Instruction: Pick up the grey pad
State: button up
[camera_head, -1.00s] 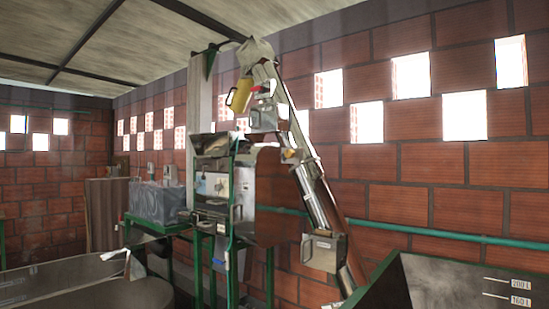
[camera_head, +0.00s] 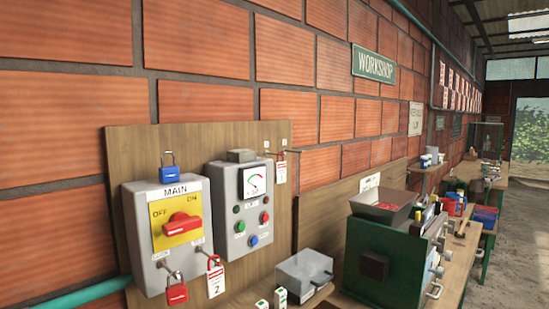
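I cannot make out a grey pad in the head view. My gripper is not in view, so I cannot see whether it holds anything.
A grey MAIN switch box (camera_head: 169,236) with padlocks and a grey control box (camera_head: 241,205) hang on a wooden board (camera_head: 284,146). Below are a grey lidded box (camera_head: 303,272), a green machine (camera_head: 388,266) and a cluttered workbench (camera_head: 457,247). Floor (camera_head: 513,255) is clear at the right.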

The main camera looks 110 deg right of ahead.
aim_at(239, 156)
jog(key=z, duration=3.45)
